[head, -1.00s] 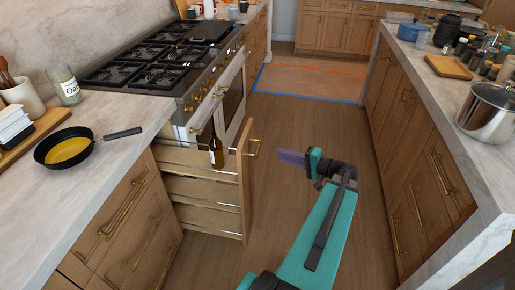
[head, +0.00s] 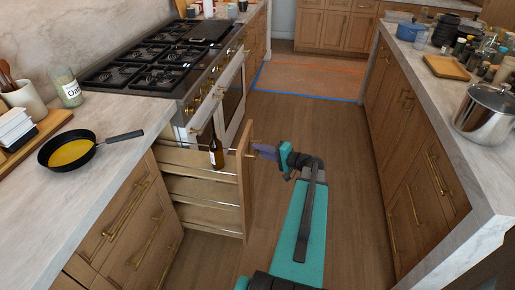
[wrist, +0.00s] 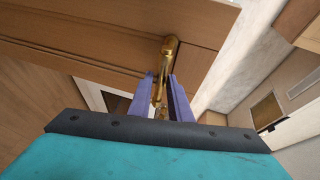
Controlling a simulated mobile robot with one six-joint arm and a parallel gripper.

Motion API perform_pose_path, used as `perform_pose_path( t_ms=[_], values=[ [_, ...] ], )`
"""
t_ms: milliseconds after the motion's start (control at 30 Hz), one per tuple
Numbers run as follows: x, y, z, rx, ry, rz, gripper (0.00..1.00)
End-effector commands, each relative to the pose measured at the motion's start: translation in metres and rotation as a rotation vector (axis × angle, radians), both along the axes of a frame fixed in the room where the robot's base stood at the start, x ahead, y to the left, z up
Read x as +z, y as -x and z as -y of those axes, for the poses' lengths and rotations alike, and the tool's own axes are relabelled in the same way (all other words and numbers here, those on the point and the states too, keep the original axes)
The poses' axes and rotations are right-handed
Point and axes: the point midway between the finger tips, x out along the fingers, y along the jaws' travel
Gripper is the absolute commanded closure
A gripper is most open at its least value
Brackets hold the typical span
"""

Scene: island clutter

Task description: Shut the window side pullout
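The pullout (head: 205,190) stands out from the left counter beside the stove, with its tiered shelves showing. Its wooden front panel (head: 247,190) faces the aisle and carries a brass handle (head: 252,143). A dark bottle (head: 216,152) stands upright in the top tier. My gripper (head: 262,150) is at the handle, on the aisle side of the panel. In the wrist view, my gripper's two purple fingers (wrist: 161,82) are apart, one on each side of the brass handle (wrist: 168,50). A small gap shows between them, and firm contact cannot be seen.
The stove (head: 165,55) is just behind the pullout. A pan (head: 70,150) lies on the left counter. The island (head: 425,90) on the right holds a pot (head: 487,112) and clutter. The wooden aisle floor (head: 310,110) is clear.

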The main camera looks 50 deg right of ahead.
Motion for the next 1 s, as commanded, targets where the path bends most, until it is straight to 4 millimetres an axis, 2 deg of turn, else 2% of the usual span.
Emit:
perform_pose_path(
  t_ms=[200, 467, 500, 600, 1000],
  values=[
    [-0.0017, -0.0114, -0.0020, 0.001, 0.001, 0.000, 0.82],
    [-0.0021, -0.0121, -0.0025, 0.000, 0.001, 0.000, 0.82],
    [-0.0021, -0.0121, -0.0025, 0.001, 0.001, 0.000, 0.84],
    [-0.0021, -0.0120, -0.0026, 0.001, 0.001, 0.000, 1.00],
    [-0.0028, -0.0128, -0.0026, -0.001, 0.000, 0.000, 1.00]
  ],
)
